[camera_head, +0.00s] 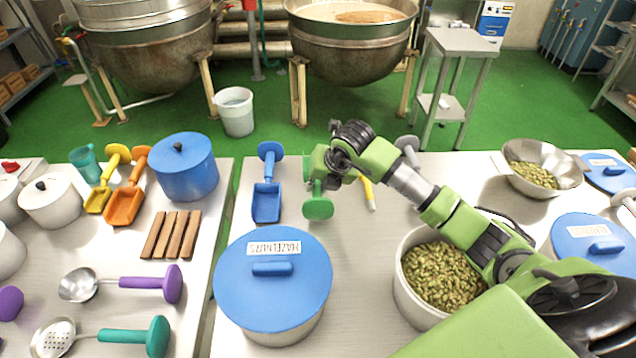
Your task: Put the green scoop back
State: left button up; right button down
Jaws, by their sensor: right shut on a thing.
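The green scoop (318,207) shows as a rounded green knob and a short stem under my right gripper, near the back edge of the middle table. My right gripper (325,172) is shut on the green scoop. My wrist and fingers hide much of the scoop, so I cannot tell whether it touches the table. My left gripper is not in view.
A blue scoop (267,200) lies just left of my right gripper. A yellow handle (368,190) lies to its right. The lidded hazelnut pot (272,310) stands in front, and a pot of green nuts (409,298) stands below my right arm.

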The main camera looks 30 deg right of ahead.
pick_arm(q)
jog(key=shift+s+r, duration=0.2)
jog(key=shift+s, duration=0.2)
pick_arm(e)
jog(key=shift+f, duration=0.3)
jog(key=c, duration=1.9)
grip_release()
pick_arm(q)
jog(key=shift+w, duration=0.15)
pick_arm(e)
jog(key=shift+s+d+r, duration=0.1)
jog(key=shift+s+r, duration=0.15)
jog(key=shift+r, duration=0.15)
pick_arm(q)
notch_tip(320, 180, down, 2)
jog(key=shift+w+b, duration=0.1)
jog(key=shift+b, duration=0.9)
pick_arm(e)
jog(key=v, duration=1.1)
jog(key=shift+s, duration=0.1)
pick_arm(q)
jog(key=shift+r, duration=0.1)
pick_arm(e)
jog(key=shift+r, duration=0.1)
